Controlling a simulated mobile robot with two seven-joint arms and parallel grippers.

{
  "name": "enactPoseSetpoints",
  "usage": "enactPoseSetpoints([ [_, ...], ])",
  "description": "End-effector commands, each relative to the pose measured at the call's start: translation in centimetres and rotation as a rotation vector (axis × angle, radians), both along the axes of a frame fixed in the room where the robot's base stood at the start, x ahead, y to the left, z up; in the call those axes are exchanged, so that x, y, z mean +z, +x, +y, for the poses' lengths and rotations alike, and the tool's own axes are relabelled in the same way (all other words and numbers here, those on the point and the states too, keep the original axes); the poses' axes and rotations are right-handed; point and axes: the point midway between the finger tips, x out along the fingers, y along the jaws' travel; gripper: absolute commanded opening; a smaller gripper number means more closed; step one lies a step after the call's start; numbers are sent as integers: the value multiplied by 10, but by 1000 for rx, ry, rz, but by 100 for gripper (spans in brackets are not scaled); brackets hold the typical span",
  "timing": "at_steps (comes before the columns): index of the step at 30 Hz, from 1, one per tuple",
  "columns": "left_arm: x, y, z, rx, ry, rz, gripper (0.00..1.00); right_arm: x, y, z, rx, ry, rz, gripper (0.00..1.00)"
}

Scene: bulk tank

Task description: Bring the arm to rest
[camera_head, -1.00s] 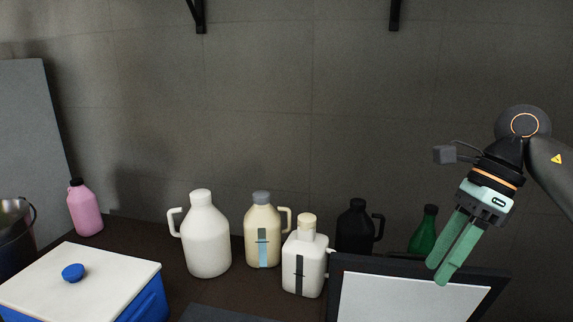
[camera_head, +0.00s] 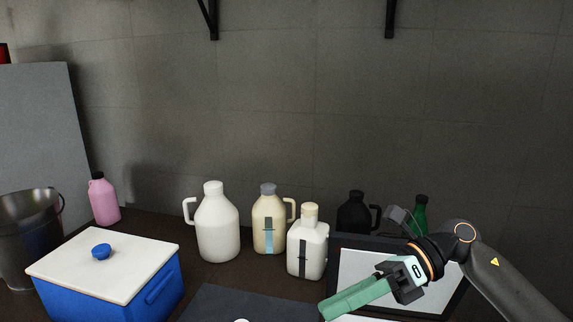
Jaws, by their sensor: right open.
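My right gripper (camera_head: 325,311) has green fingers and comes in from the lower right. Its fingers point left and slightly down, in front of the black-framed panel with a pale face (camera_head: 352,262). Nothing shows between the fingers, and they overlap in this view, so the gap is hard to see. The jaws are open. My left gripper is not in view.
A white jug (camera_head: 217,228), a cream jug (camera_head: 268,225), a white bottle (camera_head: 306,250), a black jug (camera_head: 352,215) and a green bottle (camera_head: 421,210) stand along the wall. A blue box (camera_head: 110,300) with a white lid, a metal bucket (camera_head: 25,235) and a pink bottle (camera_head: 104,202) are at left.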

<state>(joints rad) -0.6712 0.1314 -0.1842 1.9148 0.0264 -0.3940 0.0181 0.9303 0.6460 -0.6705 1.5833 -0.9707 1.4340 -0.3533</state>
Motion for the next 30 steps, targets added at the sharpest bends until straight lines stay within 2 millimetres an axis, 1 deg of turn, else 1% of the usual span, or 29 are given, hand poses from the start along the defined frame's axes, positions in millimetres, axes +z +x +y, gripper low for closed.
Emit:
enactPoseSetpoints([
  [1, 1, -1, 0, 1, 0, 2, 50, -3, -4, 15, -31, 99, 88, 47],
  [3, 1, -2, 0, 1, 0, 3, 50, -2, -3, 30, -95, 237, 210, 47],
  [6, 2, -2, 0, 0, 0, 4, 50, -2, 3, 42, -201, 422, 404, 47],
  [8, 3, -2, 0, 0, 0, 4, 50, -5, 9, 44, -275, 525, 530, 47],
  [11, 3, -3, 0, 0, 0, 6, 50, -17, 24, 39, -414, 685, 750, 47],
  [14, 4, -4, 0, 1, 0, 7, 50, -43, 38, 25, -568, 826, 984, 47],
  [17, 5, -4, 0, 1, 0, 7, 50, -82, 48, 6, -740, 947, 1226, 47],
  [18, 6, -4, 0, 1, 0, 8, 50, -101, 50, -3, -813, 991, 1327, 47],
  [20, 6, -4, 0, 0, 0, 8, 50, -134, 48, -17, -927, 1050, 1475, 47],
  [21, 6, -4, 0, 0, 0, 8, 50, -158, 44, -27, -1007, 1084, 1577, 47],
  [22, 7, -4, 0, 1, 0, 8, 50, -176, 39, -34, -1068, 1109, 1651, 47],
  [23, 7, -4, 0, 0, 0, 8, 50, -196, 33, -40, -1130, 1131, 1728, 47],
  [24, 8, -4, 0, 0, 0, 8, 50, -222, 22, -50, -1216, 1157, 1829, 47],
  [26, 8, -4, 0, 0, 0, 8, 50, -260, 0, -62, -1346, 1188, 1977, 47],
  [27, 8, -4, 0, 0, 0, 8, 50, -284, -17, -68, -1428, 1203, 2069, 47],
  [29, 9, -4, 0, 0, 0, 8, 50, -315, -43, -77, -1544, 1217, 2191, 47],
  [30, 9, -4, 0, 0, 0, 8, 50, -333, -61, -81, -1612, 1221, 2263, 47],
])
